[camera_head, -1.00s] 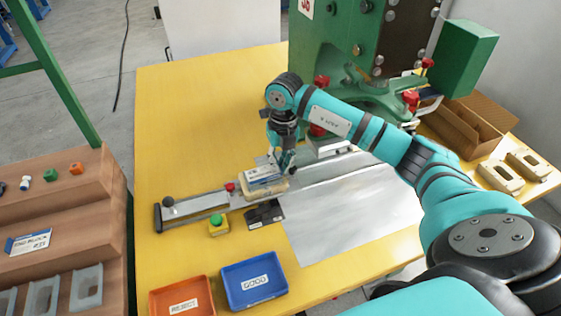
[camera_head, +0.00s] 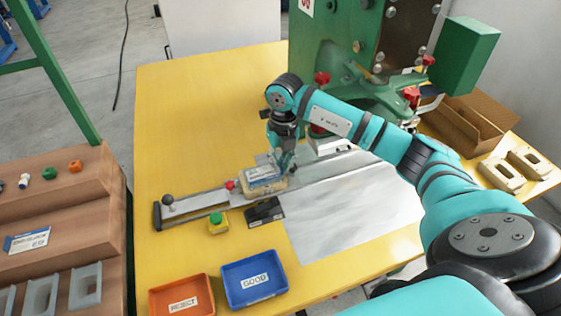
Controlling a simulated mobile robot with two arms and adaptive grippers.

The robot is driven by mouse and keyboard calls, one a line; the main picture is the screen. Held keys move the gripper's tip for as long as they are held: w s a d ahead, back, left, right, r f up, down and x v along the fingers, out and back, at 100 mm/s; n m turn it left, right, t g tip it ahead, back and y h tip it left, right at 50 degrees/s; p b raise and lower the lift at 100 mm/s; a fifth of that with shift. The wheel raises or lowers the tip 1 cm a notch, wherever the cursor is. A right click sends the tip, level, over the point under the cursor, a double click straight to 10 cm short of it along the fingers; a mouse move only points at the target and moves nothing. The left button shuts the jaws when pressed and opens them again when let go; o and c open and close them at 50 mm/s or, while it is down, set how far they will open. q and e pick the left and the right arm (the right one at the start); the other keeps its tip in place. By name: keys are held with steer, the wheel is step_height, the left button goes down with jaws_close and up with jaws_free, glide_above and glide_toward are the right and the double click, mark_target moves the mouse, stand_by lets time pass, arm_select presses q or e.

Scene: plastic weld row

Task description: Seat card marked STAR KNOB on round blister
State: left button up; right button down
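A light card (camera_head: 263,174) with printing lies flat over the beige nest (camera_head: 266,190) on the slide rail. Its marking is too small to read, and the blister under it is hidden. My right gripper (camera_head: 284,166) points down at the card's right edge, very close to or touching it. Its fingertips are small and partly hidden, so I cannot tell if they are open or shut. Another card (camera_head: 27,241) with blue and white printing lies on the wooden rack at the left. My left gripper is not in view.
The slide has a black-knobbed handle (camera_head: 168,201) at its left end. A green button (camera_head: 216,218) stands in front of it. A blue GOOD tray (camera_head: 254,280) and an orange REJECT tray (camera_head: 181,296) sit at the front. The green press (camera_head: 340,50) stands behind.

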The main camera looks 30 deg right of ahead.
steer(key=shift+f, duration=0.2)
steer(key=c, duration=1.4)
jaws_free()
steer(key=shift+r, duration=0.15)
steer(key=shift+r+p, duration=2.55)
steer(key=shift+r, duration=0.85)
steer(key=shift+s+f, duration=0.1)
